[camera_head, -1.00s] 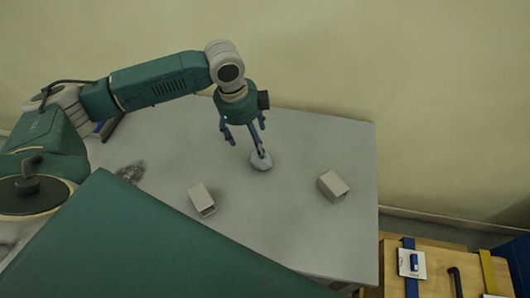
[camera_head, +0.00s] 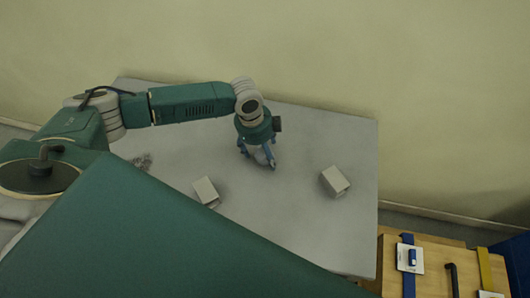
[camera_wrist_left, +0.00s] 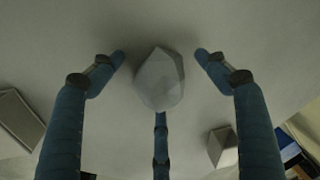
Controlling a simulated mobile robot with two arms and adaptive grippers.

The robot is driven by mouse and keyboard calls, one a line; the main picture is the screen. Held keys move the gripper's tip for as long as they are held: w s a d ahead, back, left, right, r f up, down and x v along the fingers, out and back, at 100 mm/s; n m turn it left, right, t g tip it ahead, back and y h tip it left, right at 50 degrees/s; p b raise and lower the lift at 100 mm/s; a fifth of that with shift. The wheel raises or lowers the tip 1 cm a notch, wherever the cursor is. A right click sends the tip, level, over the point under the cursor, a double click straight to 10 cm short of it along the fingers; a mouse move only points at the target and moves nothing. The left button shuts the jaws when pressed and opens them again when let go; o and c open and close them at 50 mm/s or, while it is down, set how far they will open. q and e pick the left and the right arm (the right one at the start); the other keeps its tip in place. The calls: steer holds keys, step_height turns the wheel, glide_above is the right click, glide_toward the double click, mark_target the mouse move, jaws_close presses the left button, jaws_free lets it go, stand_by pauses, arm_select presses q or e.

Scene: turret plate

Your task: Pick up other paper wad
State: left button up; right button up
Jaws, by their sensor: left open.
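A pale, faceted paper wad (camera_wrist_left: 160,78) sits between the spread blue fingers of my left gripper (camera_wrist_left: 160,75) in the left wrist view. Two fingers are on either side of it, apart from it, and the third is below it in the picture. In the head view my left gripper (camera_head: 258,157) points down over the grey table (camera_head: 290,225). It is open, and the wad is mostly hidden among its fingers there. Whether the third finger touches the wad I cannot tell. My right gripper is not in view.
Two small light boxes stand on the table, one (camera_head: 206,191) left of the gripper and one (camera_head: 335,181) to its right. A dark speckled patch (camera_head: 143,162) lies at the left. A wooden surface (camera_head: 437,262) with blue and yellow straps is at the lower right.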

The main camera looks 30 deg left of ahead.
arm_select(q)
steer(key=c, duration=1)
steer(key=shift+r, duration=0.1)
